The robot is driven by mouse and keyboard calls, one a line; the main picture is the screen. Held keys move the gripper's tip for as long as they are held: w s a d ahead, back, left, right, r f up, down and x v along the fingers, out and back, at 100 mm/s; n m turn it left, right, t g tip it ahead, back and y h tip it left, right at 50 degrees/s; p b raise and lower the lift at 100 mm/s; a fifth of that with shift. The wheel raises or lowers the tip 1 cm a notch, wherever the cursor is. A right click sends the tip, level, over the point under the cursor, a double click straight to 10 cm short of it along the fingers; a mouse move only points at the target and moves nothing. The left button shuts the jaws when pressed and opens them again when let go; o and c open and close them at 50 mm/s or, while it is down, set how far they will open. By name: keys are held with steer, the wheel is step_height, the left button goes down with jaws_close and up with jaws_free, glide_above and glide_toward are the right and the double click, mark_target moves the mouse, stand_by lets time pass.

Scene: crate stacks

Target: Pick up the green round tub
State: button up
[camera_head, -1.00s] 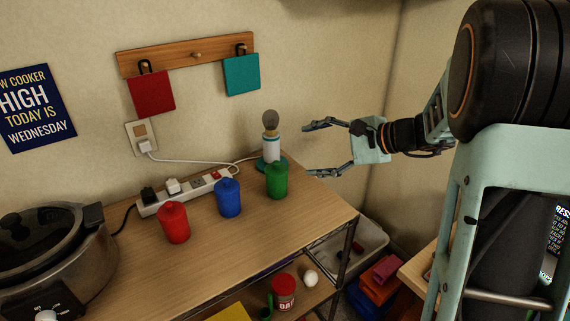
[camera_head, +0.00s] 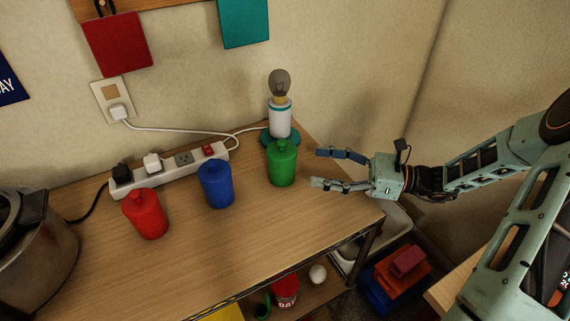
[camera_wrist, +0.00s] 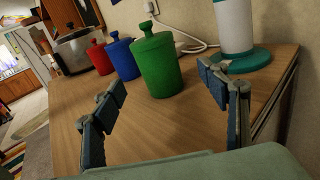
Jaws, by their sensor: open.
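The green round tub (camera_head: 282,166) stands upright on the wooden table, just in front of the lamp's teal base. In the wrist view the green tub (camera_wrist: 156,68) stands beyond my fingertips, between their lines. My gripper (camera_head: 328,168) is open and empty, to the right of the tub and apart from it, with its fingers pointing at it. In the wrist view my gripper (camera_wrist: 165,88) shows both fingers spread wide with bare table between them.
A blue tub (camera_head: 216,186) and a red tub (camera_head: 146,214) stand left of the green one. A lamp (camera_head: 280,115) with a bare bulb stands close behind it. A white power strip (camera_head: 170,170) lies along the wall. The front table is clear.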

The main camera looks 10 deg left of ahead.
mark_target(295, 163)
steer(key=a, duration=0.9)
steer(key=shift+a, duration=0.4)
steer(key=shift+c, duration=0.7)
steer(key=c, duration=1.1)
steer(key=shift+c, duration=0.2)
